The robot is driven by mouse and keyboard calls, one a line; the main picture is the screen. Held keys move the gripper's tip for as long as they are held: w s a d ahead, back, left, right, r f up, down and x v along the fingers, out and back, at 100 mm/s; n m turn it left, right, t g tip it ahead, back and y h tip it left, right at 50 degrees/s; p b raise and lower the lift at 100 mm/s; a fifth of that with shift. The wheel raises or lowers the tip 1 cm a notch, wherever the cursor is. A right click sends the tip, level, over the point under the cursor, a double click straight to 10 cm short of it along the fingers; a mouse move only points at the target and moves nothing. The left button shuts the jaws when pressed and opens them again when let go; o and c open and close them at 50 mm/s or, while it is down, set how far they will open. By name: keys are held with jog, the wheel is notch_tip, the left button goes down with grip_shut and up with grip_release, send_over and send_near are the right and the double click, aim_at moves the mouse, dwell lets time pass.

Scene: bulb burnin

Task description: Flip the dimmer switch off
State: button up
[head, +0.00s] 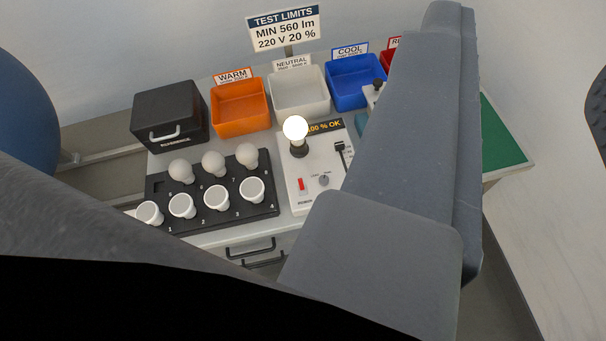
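A white test box (305,206) stands on the bench near the middle of the head view. A lit white bulb (295,128) sits upright in its black socket. The box's front panel has a red switch (301,184), a small grey knob (323,181) and a black lever-like part (341,149). The small lettering is too small to read surely, so I cannot tell which control is the dimmer switch. A dark display on the box reads about "100 % OK" (325,127). My grey arm covers the box's right side. My gripper's fingertips do not show.
A black rack (262,211) with several bulbs and white cups stands left of the box. A black case (169,116), orange bin (240,107), white bin (299,92) and blue bin (355,82) line the back. A green surface (503,140) lies at right.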

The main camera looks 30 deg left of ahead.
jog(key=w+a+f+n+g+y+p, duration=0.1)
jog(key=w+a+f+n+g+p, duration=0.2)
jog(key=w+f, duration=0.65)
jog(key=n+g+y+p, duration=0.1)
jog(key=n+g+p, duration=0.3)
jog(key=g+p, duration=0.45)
send_over(301, 179)
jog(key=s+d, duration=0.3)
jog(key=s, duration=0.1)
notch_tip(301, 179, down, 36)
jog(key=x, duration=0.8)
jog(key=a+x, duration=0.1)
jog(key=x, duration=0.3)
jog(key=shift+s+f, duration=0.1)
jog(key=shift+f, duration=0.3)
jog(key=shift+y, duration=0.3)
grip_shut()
